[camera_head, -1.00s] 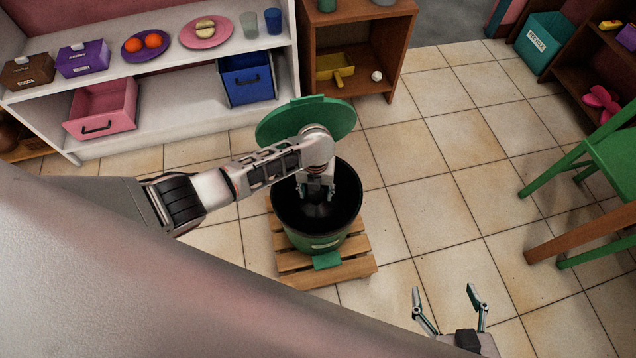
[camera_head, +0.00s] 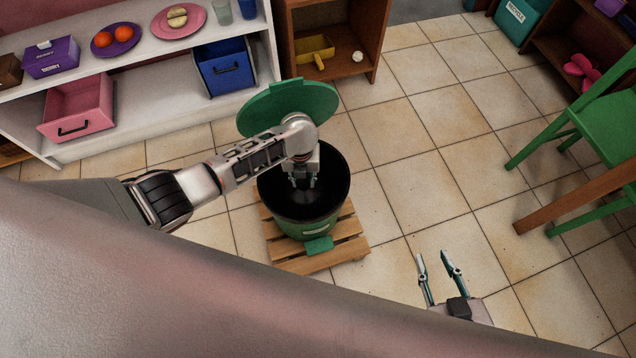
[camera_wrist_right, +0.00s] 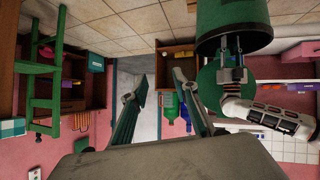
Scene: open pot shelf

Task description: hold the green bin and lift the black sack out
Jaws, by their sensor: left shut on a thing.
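The green bin (camera_head: 301,231) stands with its round green lid (camera_head: 287,105) open behind it; the bin also shows upside down in the right wrist view (camera_wrist_right: 232,16). The black sack (camera_head: 303,205) is inside the bin, dark against the dark interior, so its outline is hard to make out. My left gripper (camera_head: 303,184) reaches down into the bin's mouth and is shut on the sack. My right gripper (camera_head: 433,257) is open and empty, in front of the bin to the right and apart from it. Its open fingers also show in the right wrist view (camera_wrist_right: 161,78).
The bin stands on a wooden pallet (camera_head: 349,247). Behind are a white shelf (camera_head: 180,125) with a pink drawer (camera_head: 76,109) and blue bin (camera_head: 222,70), and a brown cabinet (camera_head: 378,45). A green chair (camera_head: 603,120) stands right. Tiled floor between is free.

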